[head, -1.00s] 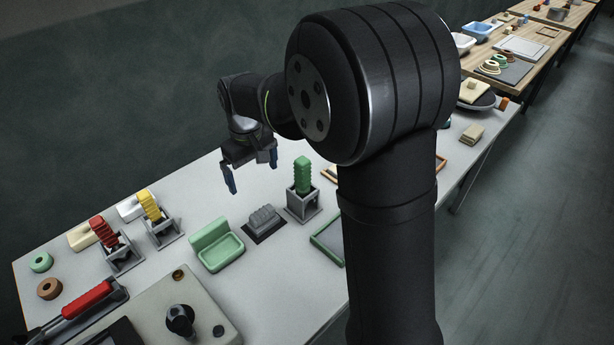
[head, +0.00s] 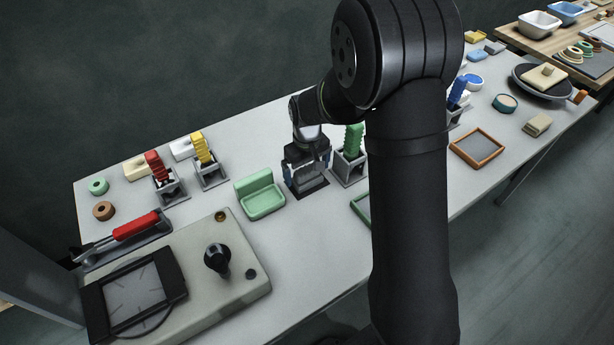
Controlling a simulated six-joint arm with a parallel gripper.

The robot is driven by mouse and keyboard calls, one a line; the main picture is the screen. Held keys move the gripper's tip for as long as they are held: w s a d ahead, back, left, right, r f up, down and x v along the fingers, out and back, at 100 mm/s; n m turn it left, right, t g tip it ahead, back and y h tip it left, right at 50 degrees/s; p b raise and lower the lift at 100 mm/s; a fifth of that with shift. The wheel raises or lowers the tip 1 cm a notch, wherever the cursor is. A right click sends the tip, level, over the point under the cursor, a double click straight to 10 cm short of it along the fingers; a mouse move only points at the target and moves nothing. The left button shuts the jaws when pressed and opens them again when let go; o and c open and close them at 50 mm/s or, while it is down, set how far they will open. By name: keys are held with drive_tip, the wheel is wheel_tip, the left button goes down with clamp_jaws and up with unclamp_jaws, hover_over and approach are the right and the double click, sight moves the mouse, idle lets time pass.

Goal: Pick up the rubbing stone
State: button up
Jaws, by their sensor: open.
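The rubbing stone looks to be the grey ridged block (head: 308,182) on a dark pad (head: 316,192), right of the green soap-dish-like holder. My gripper (head: 307,170) is down over this block, with its blue fingers on the left and right of it. The gripper is open. The wrist hides the block's top and far side. I cannot tell whether the fingers touch it.
The green holder (head: 262,203) stands close on the left. A grey stand with a green-handled tool (head: 353,142) stands close on the right. Stands with red (head: 157,165) and yellow (head: 203,148) handles are farther left. A beige machine (head: 190,262) fills the front left.

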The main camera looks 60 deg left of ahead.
sight(307, 169)
wheel_tip(307, 169, down, 2)
drive_tip(key=shift+f, duration=0.1)
drive_tip(key=c, duration=1.2)
drive_tip(key=shift+o, duration=0.2)
wheel_tip(307, 169, up, 10)
drive_tip(key=shift+r, duration=0.1)
